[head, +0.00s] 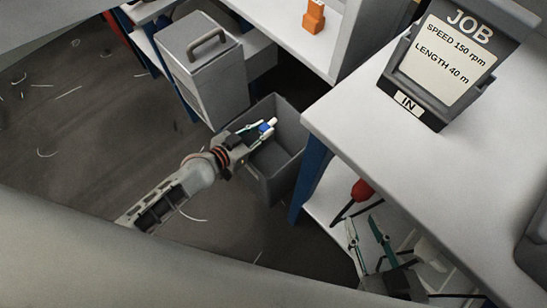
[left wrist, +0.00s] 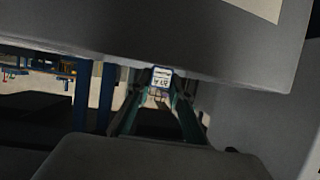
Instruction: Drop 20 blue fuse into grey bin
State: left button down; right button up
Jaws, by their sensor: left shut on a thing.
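The grey bin (head: 287,178) stands open on the floor beside the white table's blue leg. My left gripper (head: 264,131) is over the bin's opening in the head view, shut on a small blue fuse (head: 265,127) with a white end. The fuse also shows between the fingertips in the left wrist view (left wrist: 161,77), with a pale printed face. How high it is above the bin floor is hard to tell. My right gripper (head: 367,240) is open and looks empty, near the lower shelf under the table. The visible part of the bin's floor looks empty.
A grey lidded container (head: 203,65) with a handle stands behind the bin. A white table (head: 400,150) on the right carries the JOB sign (head: 447,60). A red-topped object (head: 361,190) is near my right gripper. An orange piece (head: 314,18) sits on the far shelf.

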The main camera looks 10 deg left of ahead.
pick_arm(q)
jog(key=c, duration=1.8)
grip_release()
jog(key=shift+r, duration=0.1)
jog(key=shift+o, duration=0.2)
jog(key=v, duration=1.2)
